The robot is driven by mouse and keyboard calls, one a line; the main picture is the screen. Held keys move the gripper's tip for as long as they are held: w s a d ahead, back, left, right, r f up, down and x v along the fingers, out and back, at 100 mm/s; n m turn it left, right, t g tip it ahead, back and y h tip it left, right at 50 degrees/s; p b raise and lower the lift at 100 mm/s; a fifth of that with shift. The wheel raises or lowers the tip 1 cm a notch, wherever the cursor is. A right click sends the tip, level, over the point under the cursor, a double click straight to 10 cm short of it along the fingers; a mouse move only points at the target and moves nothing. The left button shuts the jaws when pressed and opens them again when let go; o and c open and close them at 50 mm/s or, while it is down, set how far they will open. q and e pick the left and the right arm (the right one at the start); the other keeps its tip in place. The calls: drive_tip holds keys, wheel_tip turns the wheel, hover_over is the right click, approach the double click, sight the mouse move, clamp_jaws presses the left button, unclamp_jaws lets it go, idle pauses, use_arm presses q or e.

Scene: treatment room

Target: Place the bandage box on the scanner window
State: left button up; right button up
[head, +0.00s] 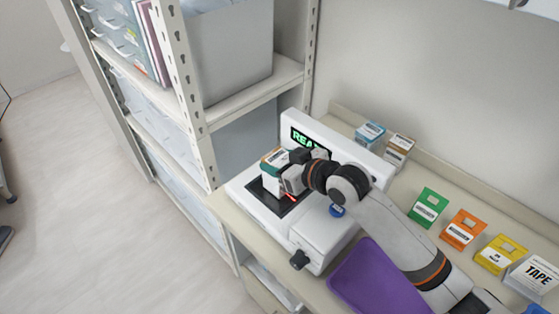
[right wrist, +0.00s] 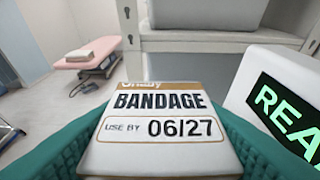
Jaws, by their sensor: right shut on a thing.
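My right gripper (head: 279,168) is shut on the bandage box (head: 271,183), a white carton with a tan top band. In the right wrist view the bandage box (right wrist: 158,128) shows its "BANDAGE, USE BY 06/27" face between two teal fingers. The scanner (head: 322,240) is a white machine with a green "READ..." display, partly hidden by my arm. Its dark scanner window (head: 264,196), with a red light line, lies directly below the box. I cannot tell whether the box touches the window. My left gripper is not in view.
Blue (head: 369,134) and brown (head: 398,149) boxes stand behind the scanner. Green (head: 428,207), orange (head: 463,229), yellow (head: 500,254) and white tape (head: 532,277) cartons line the counter at right. A purple tray (head: 365,282) lies in front. A shelf rack (head: 199,125) rises at left.

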drive_tip(key=shift+f, duration=0.2)
drive_tip(key=shift+f, duration=0.15)
drive_tip(key=o, duration=1)
drive_tip(key=shift+r, duration=0.3)
drive_tip(key=p+v, duration=0.7)
drive_tip(key=v, duration=0.5)
drive_tip(key=shift+f, duration=0.2)
